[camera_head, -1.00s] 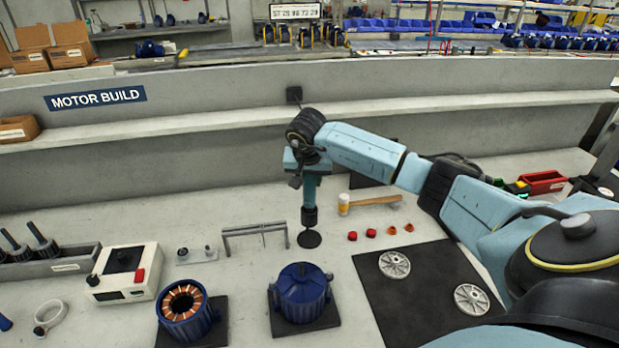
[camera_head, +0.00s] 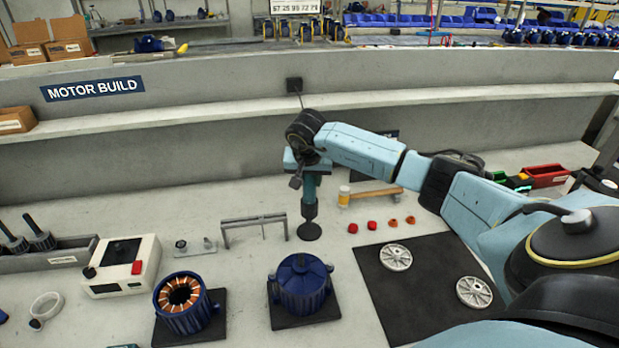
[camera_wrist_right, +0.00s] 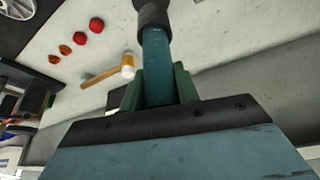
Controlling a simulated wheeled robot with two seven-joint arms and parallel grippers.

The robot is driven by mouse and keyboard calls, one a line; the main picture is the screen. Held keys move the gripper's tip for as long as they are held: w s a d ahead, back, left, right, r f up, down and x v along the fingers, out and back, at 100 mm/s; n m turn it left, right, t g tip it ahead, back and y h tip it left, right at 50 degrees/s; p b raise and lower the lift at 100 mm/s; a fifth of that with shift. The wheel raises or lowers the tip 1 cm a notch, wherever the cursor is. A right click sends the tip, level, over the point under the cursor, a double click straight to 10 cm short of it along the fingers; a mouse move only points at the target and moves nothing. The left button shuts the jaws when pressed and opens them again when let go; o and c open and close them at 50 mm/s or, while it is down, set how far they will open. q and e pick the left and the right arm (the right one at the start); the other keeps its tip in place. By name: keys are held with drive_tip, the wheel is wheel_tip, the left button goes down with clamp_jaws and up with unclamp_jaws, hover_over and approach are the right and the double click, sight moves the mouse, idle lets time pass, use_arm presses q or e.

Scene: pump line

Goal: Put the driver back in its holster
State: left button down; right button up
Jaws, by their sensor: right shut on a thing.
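The driver (camera_head: 310,187) has a teal body and a dark lower end. It hangs upright, dark end down, from my right gripper (camera_head: 308,174). In the right wrist view the two green fingers (camera_wrist_right: 159,88) are shut on the teal shaft of the driver (camera_wrist_right: 157,60). A round black disc (camera_head: 309,231) lies on the bench directly under the driver; it may be the holster's base. I cannot tell whether the dark end touches it or where a holster begins. My left gripper is not in view.
A grey bracket (camera_head: 254,221) stands just left of the driver. A mallet (camera_head: 370,195) and small red and orange parts (camera_head: 371,225) lie to the right. A blue motor (camera_head: 301,285) is in front. A black mat (camera_head: 408,300) holds two metal discs.

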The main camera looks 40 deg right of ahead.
sight(309, 189)
drive_tip(key=shift+f+b, duration=1)
drive_tip(key=shift+f, duration=0.55)
drive_tip(key=o, duration=1.4)
drive_tip(key=shift+f, duration=0.1)
wheel_tip(309, 189, up, 6)
drive_tip(key=p, duration=0.4)
